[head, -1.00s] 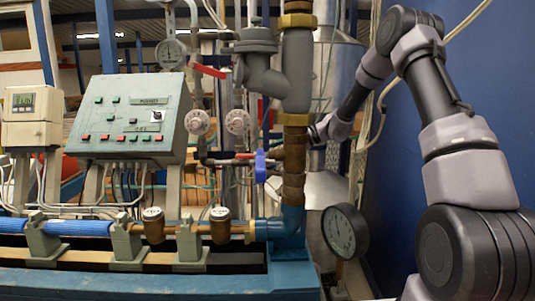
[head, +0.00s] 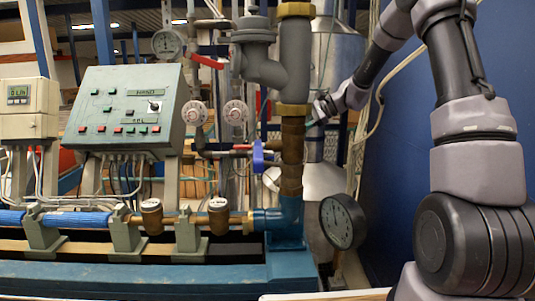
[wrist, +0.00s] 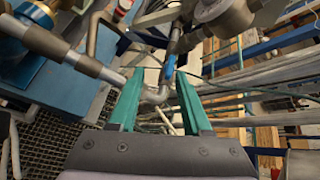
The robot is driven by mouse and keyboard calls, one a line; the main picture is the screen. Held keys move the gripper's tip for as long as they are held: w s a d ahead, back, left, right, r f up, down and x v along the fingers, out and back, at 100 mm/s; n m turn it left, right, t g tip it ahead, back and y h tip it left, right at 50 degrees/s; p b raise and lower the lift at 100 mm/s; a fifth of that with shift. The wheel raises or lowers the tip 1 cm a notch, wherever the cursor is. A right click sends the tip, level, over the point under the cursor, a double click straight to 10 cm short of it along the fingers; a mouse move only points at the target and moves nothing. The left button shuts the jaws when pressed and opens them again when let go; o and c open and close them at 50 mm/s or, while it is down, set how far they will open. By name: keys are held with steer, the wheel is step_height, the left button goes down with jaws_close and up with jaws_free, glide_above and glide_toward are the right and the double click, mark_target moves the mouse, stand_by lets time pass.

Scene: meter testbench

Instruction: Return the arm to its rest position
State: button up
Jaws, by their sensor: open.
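My arm comes up from the lower right of the head view, bends near the top and reaches down and left. My gripper (head: 317,113) is beside the vertical brass pipe (head: 292,150), partly hidden by it. In the wrist view my gripper (wrist: 158,82) has its two teal fingers apart. No object is held between them. Grey pipe fittings and a blue-handled valve (wrist: 170,66) lie beyond the fingertips; I cannot tell the exact distance.
The green control box (head: 128,108), the meter display (head: 28,108) and two white valve wheels (head: 194,113) stand left of the pipe. A round gauge (head: 342,222) stands near my arm's base. A blue wall (head: 400,150) is close on the right.

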steer(key=s+d+r+n+h, duration=0.25)
steer(key=s+r, duration=0.25)
steer(key=s, duration=0.3)
steer(key=s+d+r+n+h, duration=0.2)
steer(key=s+r+h, duration=0.15)
steer(key=s, duration=0.45)
steer(key=s+d+r+n+t+h, duration=0.1)
steer(key=s+d, duration=0.3)
steer(key=s, duration=0.5)
steer(key=s+d+r+n+t+h, duration=0.2)
steer(key=s+d+t, duration=0.1)
steer(key=s, duration=0.6)
steer(key=shift+d+r+n+t+h, duration=0.2)
steer(key=shift+d+n+t+h, duration=0.2)
steer(key=shift+d, duration=0.3)
steer(key=shift+c, duration=0.3)
